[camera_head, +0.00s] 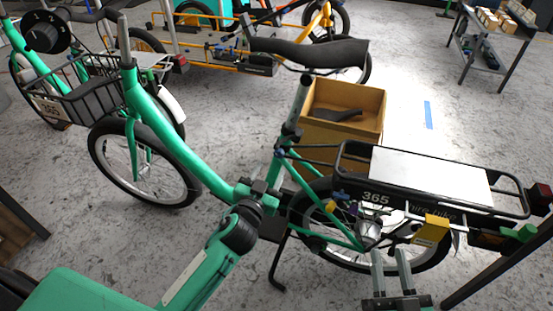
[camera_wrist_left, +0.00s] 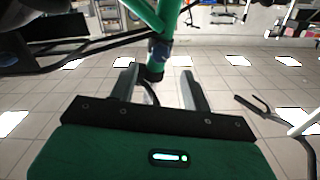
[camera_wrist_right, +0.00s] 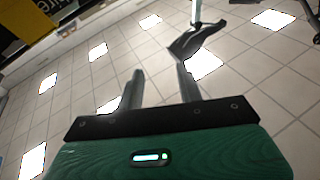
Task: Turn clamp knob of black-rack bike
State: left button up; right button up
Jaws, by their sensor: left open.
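The green black-rack bike stands across the head view, with its black rear rack (camera_head: 358,157) marked 365. A blue clamp part (camera_head: 281,152) shows on its seat tube below the saddle (camera_head: 312,52). In the left wrist view a blue part (camera_wrist_left: 160,50) on a green tube lies just beyond the fingertips. My left gripper (camera_wrist_left: 160,82) is open, with nothing clearly held; in the head view its forearm and dark wrist end by the lower frame. My right gripper (camera_head: 391,264) is open and empty near the rear wheel. The right wrist view shows a saddle (camera_wrist_right: 196,38) beyond its fingers.
A wooden box (camera_head: 345,106) stands behind the bike. An orange-framed cargo bike (camera_head: 225,55) is farther back. A black basket (camera_head: 92,103) is at the left. A grey table (camera_head: 492,38) with small boxes stands far right. Open floor lies between.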

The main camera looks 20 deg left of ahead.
aim_at(278, 155)
pick_arm(q)
jog(key=w, duration=0.5)
jog(key=shift+w+b, duration=0.25)
jog(key=shift+b, duration=0.05)
jog(key=shift+w, duration=0.35)
pick_arm(e)
jog(key=r+t, duration=0.1)
jog(key=d+r+t, duration=0.1)
jog(key=r, duration=0.1)
jog(key=shift+w+r, duration=0.1)
jog(key=shift+r, duration=0.1)
jog(key=shift+r, duration=0.1)
pick_arm(q)
jog(key=shift+d, duration=0.1)
jog(key=c, duration=1)
